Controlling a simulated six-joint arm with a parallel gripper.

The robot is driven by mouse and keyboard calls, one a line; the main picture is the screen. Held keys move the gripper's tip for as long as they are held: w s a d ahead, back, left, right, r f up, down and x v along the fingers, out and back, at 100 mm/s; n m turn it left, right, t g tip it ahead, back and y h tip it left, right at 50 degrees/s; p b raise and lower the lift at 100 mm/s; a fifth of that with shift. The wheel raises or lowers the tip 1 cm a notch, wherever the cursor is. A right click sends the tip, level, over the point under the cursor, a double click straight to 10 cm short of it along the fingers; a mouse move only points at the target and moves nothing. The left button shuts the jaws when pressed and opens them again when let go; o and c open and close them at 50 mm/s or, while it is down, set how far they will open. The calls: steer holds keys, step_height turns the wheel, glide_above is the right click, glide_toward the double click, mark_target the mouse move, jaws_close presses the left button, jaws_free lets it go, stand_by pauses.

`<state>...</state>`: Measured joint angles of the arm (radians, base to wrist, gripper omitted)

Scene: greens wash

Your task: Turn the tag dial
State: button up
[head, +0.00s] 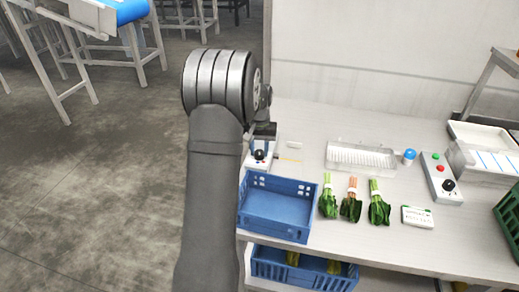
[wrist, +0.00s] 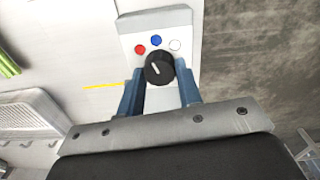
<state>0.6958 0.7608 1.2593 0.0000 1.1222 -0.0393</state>
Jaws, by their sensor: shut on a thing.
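The tag dial is a black round knob (wrist: 159,69) with a white pointer line, on a pale panel (wrist: 185,17). The panel has a red, a blue and a white dot beyond the knob. In the wrist view the pointer line tilts up and left, roughly toward the red dot. My gripper (wrist: 160,82) has its two blue fingers on either side of the knob, shut on it. In the head view the knob (head: 260,155) shows just below my gripper (head: 262,140), partly hidden by my arm.
An empty blue crate (head: 278,208) stands just in front of the dial panel. Several leafy bunches (head: 352,200) lie to its right, near a white label box (head: 417,216). A clear rack (head: 361,157) and another control box (head: 441,178) stand further right.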

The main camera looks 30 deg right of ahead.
mark_target(259, 152)
steer(key=n, duration=0.5)
steer(key=shift+r, duration=0.1)
steer(key=shift+n, duration=0.3)
stand_by(0.4)
steer(key=o, duration=1)
step_height(259, 152, up, 17)
steer(key=shift+r, duration=0.15)
step_height(259, 152, down, 18)
steer(key=shift+r, duration=0.25)
stand_by(0.5)
